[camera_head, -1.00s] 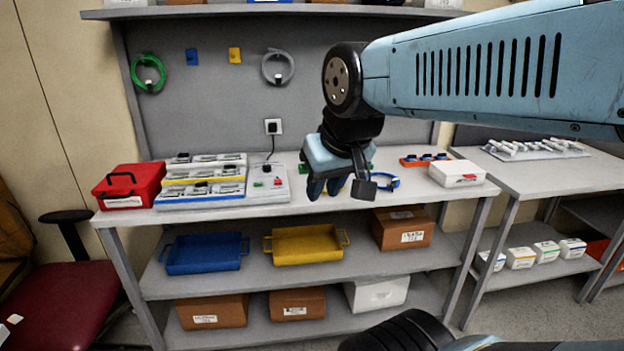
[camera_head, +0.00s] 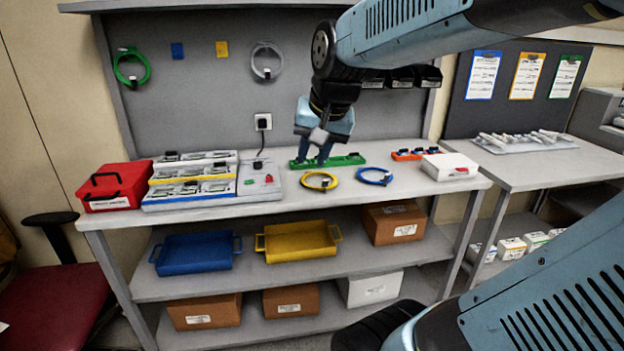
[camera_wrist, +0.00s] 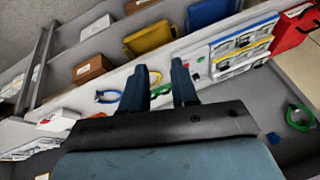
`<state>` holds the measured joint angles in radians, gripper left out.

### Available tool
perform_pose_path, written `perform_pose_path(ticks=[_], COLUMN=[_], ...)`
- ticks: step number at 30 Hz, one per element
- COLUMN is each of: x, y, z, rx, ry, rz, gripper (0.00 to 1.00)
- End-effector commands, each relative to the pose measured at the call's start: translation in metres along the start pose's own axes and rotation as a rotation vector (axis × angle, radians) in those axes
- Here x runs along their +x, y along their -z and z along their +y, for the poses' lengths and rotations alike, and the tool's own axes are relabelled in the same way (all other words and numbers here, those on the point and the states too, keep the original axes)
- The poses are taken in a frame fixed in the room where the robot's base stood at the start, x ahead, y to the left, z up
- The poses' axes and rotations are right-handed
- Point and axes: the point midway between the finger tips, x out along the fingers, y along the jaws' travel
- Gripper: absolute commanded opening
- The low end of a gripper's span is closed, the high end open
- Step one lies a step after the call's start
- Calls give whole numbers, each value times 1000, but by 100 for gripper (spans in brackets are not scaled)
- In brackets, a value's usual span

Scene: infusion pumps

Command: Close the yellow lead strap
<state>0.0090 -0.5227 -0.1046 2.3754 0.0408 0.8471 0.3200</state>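The yellow lead (camera_head: 319,188) lies as a small coil on the bench top, with a dark piece on it; I cannot make out whether its strap is open or closed. It also shows in the wrist view (camera_wrist: 156,74), between my fingers in the picture. My gripper (camera_head: 314,160) points down above the bench, behind the yellow lead in the head view. Its two fingers stand apart and nothing is between them; the wrist view shows this gap too (camera_wrist: 160,80).
A green holder (camera_head: 345,161) lies behind the lead, partly covered by my fingers. A blue coiled lead (camera_head: 374,183) lies to its right. A grey unit with a red part (camera_head: 258,185) stands left. A white box (camera_head: 450,165) is at the right end. The front bench strip is clear.

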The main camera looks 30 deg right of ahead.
Motion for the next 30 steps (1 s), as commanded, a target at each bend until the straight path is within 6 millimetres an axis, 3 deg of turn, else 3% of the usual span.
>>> perform_pose_path(ticks=[8,18,24,30], x=[48,121,156,172], y=[82,168,200,212], z=[13,53,77,88], rx=[456,992,1213,1308], ry=[-32,-116,-160,-178], rz=[-35,-17,16,35], gripper=[29,29,29,29])
